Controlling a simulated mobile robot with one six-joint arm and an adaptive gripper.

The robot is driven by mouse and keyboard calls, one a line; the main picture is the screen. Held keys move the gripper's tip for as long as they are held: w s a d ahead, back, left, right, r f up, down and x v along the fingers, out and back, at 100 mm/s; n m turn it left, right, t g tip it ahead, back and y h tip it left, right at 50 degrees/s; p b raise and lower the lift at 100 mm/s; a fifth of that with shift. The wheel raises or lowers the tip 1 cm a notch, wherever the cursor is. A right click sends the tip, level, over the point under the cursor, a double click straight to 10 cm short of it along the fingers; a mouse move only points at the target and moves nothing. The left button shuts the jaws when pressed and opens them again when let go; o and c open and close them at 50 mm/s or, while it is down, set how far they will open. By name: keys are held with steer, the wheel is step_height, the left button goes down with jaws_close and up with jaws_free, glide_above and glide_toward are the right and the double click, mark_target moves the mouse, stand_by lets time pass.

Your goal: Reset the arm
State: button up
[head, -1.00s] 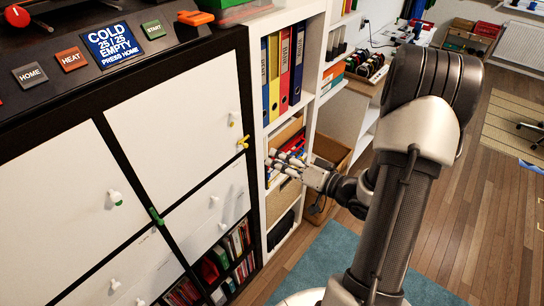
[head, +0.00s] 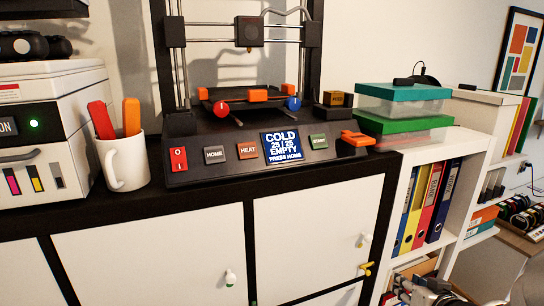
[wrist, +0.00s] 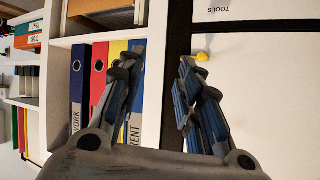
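My gripper (head: 424,294) shows only in part at the bottom right edge of the head view, in front of the lower part of the white bookshelf. In the wrist view my gripper (wrist: 158,70) has its two fingers spread apart with nothing between them. Behind the fingers are the upright binders (wrist: 99,75) and the dark edge of the cabinet. Most of my arm is out of the head view.
A 3D printer (head: 225,145) stands on the dark cabinet, its screen (head: 282,147) reading "COLD 25/25 EMPTY PRESS HOME". A white mug (head: 126,162) stands left of it. The white bookshelf (head: 440,150) holds binders. A yellow cabinet knob (wrist: 202,56) is near the right finger.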

steer(key=s+a+r+n+g+b, duration=0.1)
steer(key=s+a+g+b, duration=0.1)
steer(key=s+a, duration=0.7)
steer(key=s+a+r+n+g+b, duration=0.1)
steer(key=s+a+r+g+b, duration=0.1)
steer(key=s+a+g, duration=0.3)
steer(key=s+a, duration=0.4)
steer(key=s, duration=0.7)
steer(key=shift+a+n+y, duration=0.3)
steer(key=shift+a, duration=0.1)
